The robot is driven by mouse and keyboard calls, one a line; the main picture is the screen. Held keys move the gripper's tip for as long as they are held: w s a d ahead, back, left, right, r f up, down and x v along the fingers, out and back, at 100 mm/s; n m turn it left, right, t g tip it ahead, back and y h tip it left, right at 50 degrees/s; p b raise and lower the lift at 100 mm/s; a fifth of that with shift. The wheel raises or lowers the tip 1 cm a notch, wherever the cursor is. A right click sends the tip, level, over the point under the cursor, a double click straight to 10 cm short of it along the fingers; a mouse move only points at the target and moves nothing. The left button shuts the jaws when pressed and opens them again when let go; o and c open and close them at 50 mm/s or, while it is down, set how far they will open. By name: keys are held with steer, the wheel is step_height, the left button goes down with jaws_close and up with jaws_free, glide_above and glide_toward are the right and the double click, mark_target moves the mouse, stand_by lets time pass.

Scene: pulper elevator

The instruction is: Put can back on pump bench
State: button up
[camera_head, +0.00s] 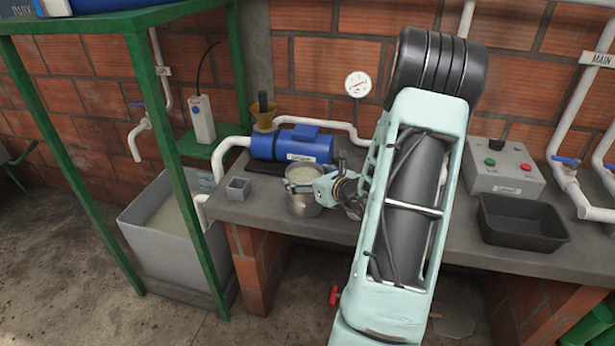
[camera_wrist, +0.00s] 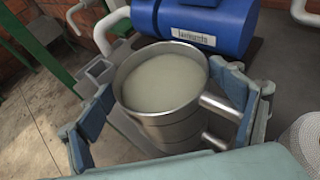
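The can (camera_head: 304,204) is a metal vessel full of cloudy liquid, with a handle on its right side in the wrist view (camera_wrist: 160,85). It is upright at the front left of the pump bench (camera_head: 262,208). I cannot tell whether its base rests on the bench or is slightly above it. My gripper (camera_head: 318,187) reaches it from the right. In the wrist view my gripper's fingers (camera_wrist: 178,90) flank the can, one on the left and one by the handle. Whether they press on it is unclear.
A blue pump (camera_head: 292,145) stands behind the can. A small grey square cup (camera_head: 238,188) is left of it. A black tray (camera_head: 522,222) and a button box (camera_head: 503,168) are to the right. A green frame (camera_head: 180,180) and a water tank (camera_head: 134,228) stand left.

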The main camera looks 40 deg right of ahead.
steer(key=shift+o, duration=0.5)
steer(key=v, duration=1.2)
